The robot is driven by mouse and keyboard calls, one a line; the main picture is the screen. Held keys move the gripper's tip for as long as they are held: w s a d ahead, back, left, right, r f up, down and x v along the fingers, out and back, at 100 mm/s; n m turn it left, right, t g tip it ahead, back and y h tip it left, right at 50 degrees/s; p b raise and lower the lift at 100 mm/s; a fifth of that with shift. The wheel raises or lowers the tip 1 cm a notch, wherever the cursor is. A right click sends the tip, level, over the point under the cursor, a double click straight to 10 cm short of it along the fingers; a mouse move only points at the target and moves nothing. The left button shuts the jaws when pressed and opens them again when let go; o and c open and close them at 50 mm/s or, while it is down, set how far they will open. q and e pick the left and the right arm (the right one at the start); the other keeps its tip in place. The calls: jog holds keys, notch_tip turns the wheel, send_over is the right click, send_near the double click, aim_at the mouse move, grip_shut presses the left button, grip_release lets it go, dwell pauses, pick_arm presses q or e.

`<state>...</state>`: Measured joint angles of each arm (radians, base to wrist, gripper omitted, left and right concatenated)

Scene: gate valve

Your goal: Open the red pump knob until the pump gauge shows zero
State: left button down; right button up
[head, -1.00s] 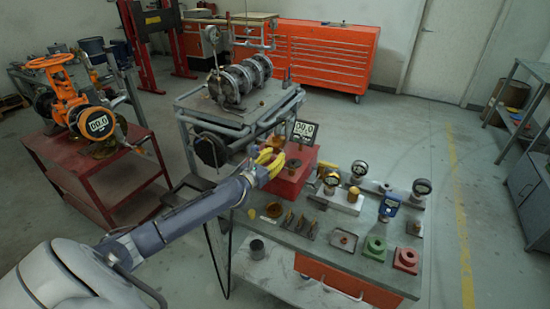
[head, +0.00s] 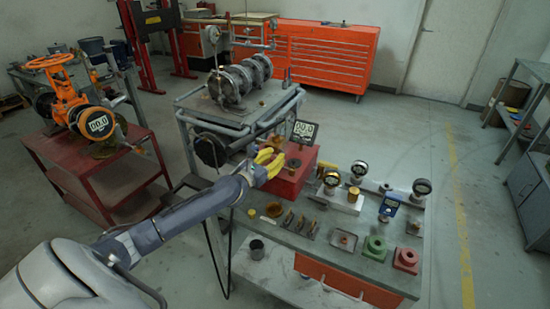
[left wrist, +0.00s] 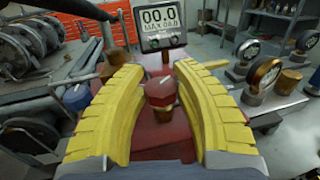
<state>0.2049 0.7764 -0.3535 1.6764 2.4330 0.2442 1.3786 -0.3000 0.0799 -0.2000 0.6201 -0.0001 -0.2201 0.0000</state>
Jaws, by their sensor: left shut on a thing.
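The red pump (head: 291,182) sits on the workbench in the head view, with its gauge (head: 304,130) standing behind it. In the left wrist view the pump gauge (left wrist: 160,24) reads 00.0, with MAX 08.0 below. The red pump knob (left wrist: 160,94) is between the yellow fingers of my left gripper (left wrist: 160,85). This gripper is shut on the knob, though its exact contact points are hard to see. In the head view my left gripper (head: 268,163) is at the pump's left side and its fingers hide the knob. My right gripper is not in view.
A flanged pipe assembly (head: 240,80) is behind the pump. Gauges, small fittings and green and red blocks (head: 375,247) crowd the bench (head: 330,262) right of my gripper.

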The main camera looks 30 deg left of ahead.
pick_arm(q)
jog(key=shift+d, duration=0.1)
dwell(0.7)
jog(key=c, duration=1)
grip_release()
jog(key=s+a, duration=0.1)
jog(key=s, duration=1.1)
jog(key=shift+a, duration=0.25)
